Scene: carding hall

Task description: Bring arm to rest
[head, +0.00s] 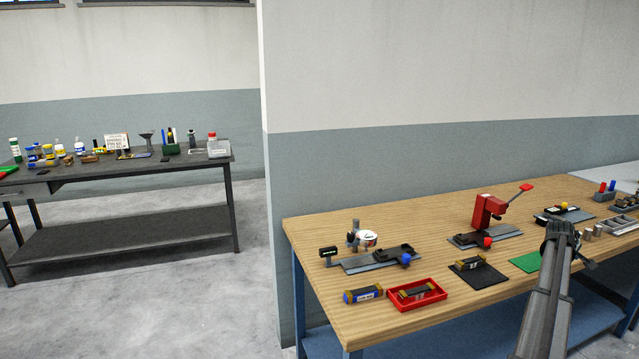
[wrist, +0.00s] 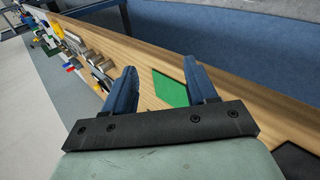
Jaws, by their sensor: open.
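My arm reaches up from the lower right of the head view, over the front edge of the wooden workbench (head: 420,228). Its end is near the green mat, and the fingers cannot be made out there. In the wrist view my gripper (wrist: 162,80) is open, its two blue fingers wide apart with nothing between them. The green mat (wrist: 170,90) lies flat on the bench beyond the fingers; it also shows in the head view (head: 524,262).
On the bench stand a red lever press (head: 487,213), a dial gauge fixture (head: 364,239), a red tray (head: 417,306) and a black mat (head: 496,277). Metal cylinders (head: 588,233) are close to my arm. A dark table (head: 120,172) with bottles stands far left. Floor between is clear.

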